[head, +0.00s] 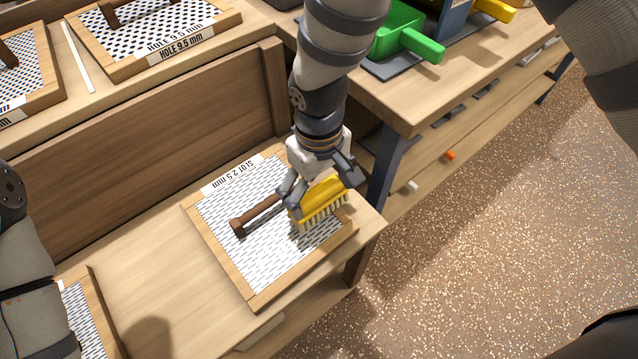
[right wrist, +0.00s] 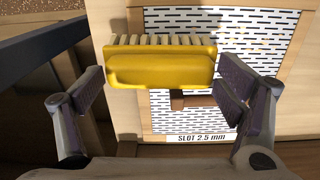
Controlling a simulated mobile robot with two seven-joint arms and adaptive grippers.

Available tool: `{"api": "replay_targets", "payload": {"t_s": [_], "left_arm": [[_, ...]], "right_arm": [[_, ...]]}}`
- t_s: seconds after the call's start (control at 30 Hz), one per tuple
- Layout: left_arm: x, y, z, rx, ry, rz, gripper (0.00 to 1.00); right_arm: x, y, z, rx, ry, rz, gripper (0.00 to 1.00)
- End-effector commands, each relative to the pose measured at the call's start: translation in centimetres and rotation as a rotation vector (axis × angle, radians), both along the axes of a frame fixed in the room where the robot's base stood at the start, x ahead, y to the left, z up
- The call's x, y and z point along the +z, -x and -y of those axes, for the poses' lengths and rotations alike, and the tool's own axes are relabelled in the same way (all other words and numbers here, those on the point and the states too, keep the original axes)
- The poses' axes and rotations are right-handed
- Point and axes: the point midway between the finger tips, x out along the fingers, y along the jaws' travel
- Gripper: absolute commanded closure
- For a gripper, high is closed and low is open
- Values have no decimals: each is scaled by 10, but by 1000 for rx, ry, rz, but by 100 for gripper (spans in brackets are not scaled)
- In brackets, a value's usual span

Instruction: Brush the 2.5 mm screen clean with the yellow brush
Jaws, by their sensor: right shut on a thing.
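The 2.5 mm screen (head: 250,245) is a wood-framed slotted plate labelled "Slot 2.5 mm", with a dark brown handle (head: 255,214) across it. It lies on the lower wooden shelf and also shows in the right wrist view (right wrist: 285,25). My right gripper (head: 318,180) is over the right part of the screen, shut on the yellow brush (head: 325,196). In the right wrist view the brush (right wrist: 160,68) lies between the two fingers. Its pale bristles point down towards the mesh in the head view; I cannot tell whether they touch. My left arm shows at the left edge, its gripper out of view.
A wooden back board (head: 150,135) rises behind the screen. A 9.5 mm hole screen (head: 150,30) lies on the upper level. Another screen (head: 85,320) lies at bottom left. A green scoop (head: 410,38) sits on the right-hand bench. Bare shelf (head: 155,285) lies left of the screen.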

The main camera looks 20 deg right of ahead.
Motion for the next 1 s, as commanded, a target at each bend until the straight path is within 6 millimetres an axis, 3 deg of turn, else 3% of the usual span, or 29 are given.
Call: {"api": "replay_targets", "payload": {"t_s": [1.0], "left_arm": [[-6,5,0,0,0,-18,100]], "right_arm": [[-20,0,0,0,0,0,36]]}}
